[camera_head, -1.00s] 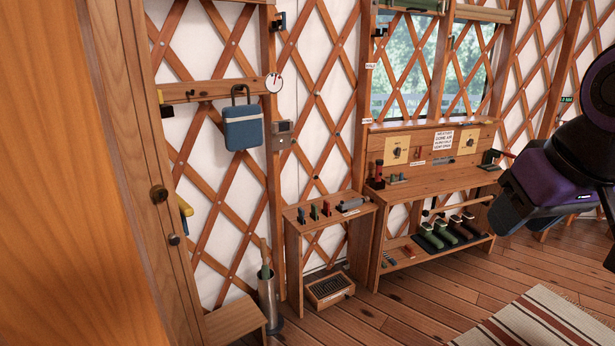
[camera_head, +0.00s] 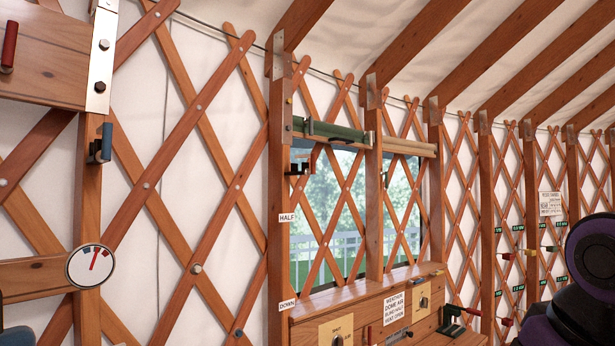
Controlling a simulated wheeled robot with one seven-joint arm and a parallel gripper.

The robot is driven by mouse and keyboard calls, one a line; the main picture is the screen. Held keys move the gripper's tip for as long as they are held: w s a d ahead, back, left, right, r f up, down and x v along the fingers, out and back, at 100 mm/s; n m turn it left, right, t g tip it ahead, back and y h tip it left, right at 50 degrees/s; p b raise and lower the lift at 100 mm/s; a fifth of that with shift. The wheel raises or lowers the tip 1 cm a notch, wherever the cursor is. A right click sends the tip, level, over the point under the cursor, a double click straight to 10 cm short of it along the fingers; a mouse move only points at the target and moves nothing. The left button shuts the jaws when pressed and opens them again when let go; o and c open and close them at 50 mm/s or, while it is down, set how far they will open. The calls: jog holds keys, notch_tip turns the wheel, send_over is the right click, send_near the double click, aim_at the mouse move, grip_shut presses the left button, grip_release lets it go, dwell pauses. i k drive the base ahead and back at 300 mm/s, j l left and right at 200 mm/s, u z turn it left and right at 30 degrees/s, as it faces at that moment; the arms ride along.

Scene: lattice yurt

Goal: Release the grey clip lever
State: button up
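I cannot say for certain which part is the grey clip lever. A rolled green blind (camera_head: 335,131) hangs at the top of the window, with a small grey end piece (camera_head: 369,139) at its right end. A dark clip-like fitting (camera_head: 299,167) with a pale part sits on the window post below the blind's left end. A blue-grey lever-like fitting (camera_head: 101,145) is on the left post, under a metal plate. Black and purple links of my arm show at the lower right. My gripper is not in view, and nothing of mine touches these fittings.
A round dial (camera_head: 90,266) is on the left post. HALF (camera_head: 287,217) and DOWN (camera_head: 287,304) labels mark the window post. A wooden panel with a notice (camera_head: 394,307) and yellow plates stands below the window. A tan roll (camera_head: 409,148) hangs beside the green blind.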

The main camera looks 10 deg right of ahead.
aim_at(311, 126)
jog(key=i, duration=0.7)
jog(key=i+l+u, duration=0.15)
jog(key=i, duration=0.6)
